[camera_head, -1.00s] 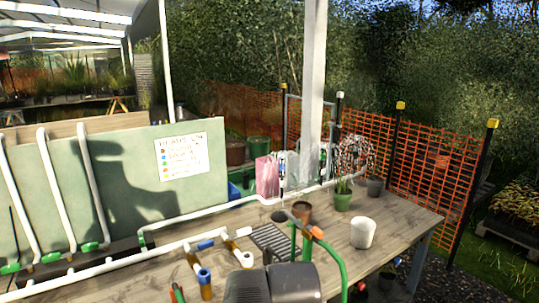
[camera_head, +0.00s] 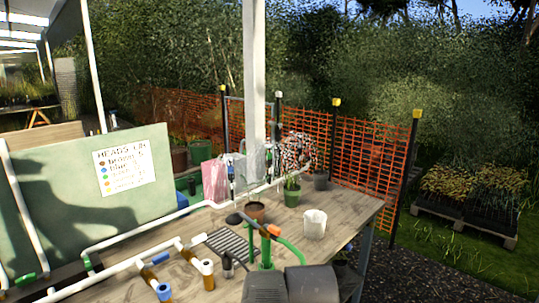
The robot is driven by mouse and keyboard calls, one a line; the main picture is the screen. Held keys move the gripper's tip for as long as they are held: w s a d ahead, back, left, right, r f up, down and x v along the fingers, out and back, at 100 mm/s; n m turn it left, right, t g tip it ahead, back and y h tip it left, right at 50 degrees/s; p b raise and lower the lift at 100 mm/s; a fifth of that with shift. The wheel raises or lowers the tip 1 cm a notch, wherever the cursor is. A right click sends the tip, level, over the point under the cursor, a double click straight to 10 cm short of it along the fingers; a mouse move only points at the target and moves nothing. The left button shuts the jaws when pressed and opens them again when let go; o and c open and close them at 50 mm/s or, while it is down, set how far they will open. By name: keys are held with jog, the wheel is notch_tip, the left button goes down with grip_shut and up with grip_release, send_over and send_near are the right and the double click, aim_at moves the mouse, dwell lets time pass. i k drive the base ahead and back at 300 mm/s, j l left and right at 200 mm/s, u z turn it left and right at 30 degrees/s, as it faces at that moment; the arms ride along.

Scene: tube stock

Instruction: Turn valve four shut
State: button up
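I cannot tell which fitting is valve four; no number is readable on the pipework. A white pipe (camera_head: 115,273) runs along the bench with a blue collar (camera_head: 160,258). Green fittings (camera_head: 26,279) sit on the pipes at the left. The sign (camera_head: 125,172) on the green panel has coloured dots and small text, only partly legible. My gripper's fingers do not show; dark grey blocks at the bottom edge are probably part of my arm.
Orange netting (camera_head: 355,160) stands behind; gravel lies right.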

aim_at(88, 264)
jog(key=u, duration=1.65)
jog(key=i+j+u, duration=0.1)
jog(key=u, duration=0.3)
jog(key=i+l, duration=0.05)
jog(key=i, duration=0.05)
